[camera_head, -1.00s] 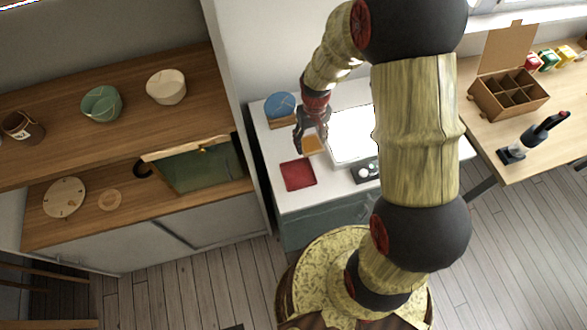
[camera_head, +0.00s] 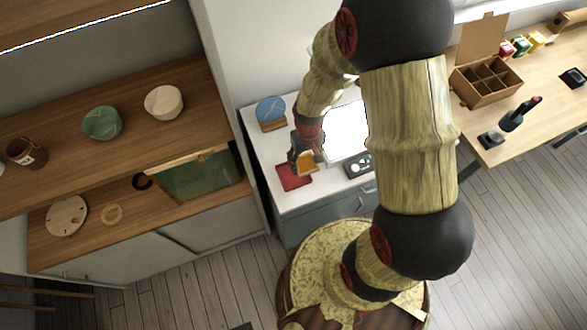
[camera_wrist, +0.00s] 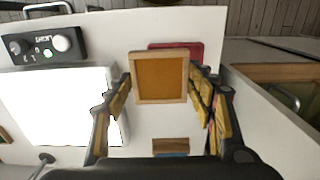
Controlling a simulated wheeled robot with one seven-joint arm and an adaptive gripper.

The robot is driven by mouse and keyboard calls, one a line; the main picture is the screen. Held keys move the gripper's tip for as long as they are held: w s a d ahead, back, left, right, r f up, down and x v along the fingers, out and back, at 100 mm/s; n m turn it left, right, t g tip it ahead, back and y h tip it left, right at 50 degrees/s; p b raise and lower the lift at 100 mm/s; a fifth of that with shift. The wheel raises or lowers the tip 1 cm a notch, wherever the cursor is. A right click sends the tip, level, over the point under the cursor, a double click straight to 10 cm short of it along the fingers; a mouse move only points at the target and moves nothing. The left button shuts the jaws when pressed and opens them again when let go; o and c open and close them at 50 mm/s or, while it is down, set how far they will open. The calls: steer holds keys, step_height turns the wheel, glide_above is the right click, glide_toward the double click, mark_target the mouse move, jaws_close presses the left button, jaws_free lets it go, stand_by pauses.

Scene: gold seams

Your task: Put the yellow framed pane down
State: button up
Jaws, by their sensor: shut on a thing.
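The yellow framed pane (camera_wrist: 160,78) is an amber square in a light wooden frame. In the wrist view it sits between the fingers of my gripper (camera_wrist: 163,88), which is shut on it. In the head view the pane (camera_head: 308,162) hangs from my gripper (camera_head: 304,156) just above or at the red mat (camera_head: 289,179) on the white cabinet top. The red mat (camera_wrist: 188,50) shows partly behind the pane in the wrist view. I cannot tell whether the pane touches it.
A bright white light panel (camera_head: 345,132) and a black control box (camera_head: 358,164) lie right of the mat. A blue disc in a wooden stand (camera_head: 271,110) is behind. Shelves with bowls (camera_head: 102,122) stand left. A desk with a divided box (camera_head: 487,80) is at right.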

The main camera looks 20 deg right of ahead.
steer(key=w+a+f, duration=0.2)
steer(key=f, duration=0.1)
steer(key=a+f, duration=0.1)
steer(key=f, duration=0.1)
steer(key=shift+w+f+b, duration=0.25)
steer(key=shift+w+b, duration=0.1)
steer(key=shift+w, duration=0.05)
steer(key=shift+f, duration=1.5)
steer(key=shift+f+b, duration=0.4)
steer(key=shift+b, duration=0.1)
steer(key=shift+f, duration=0.2)
steer(key=o, duration=1.3)
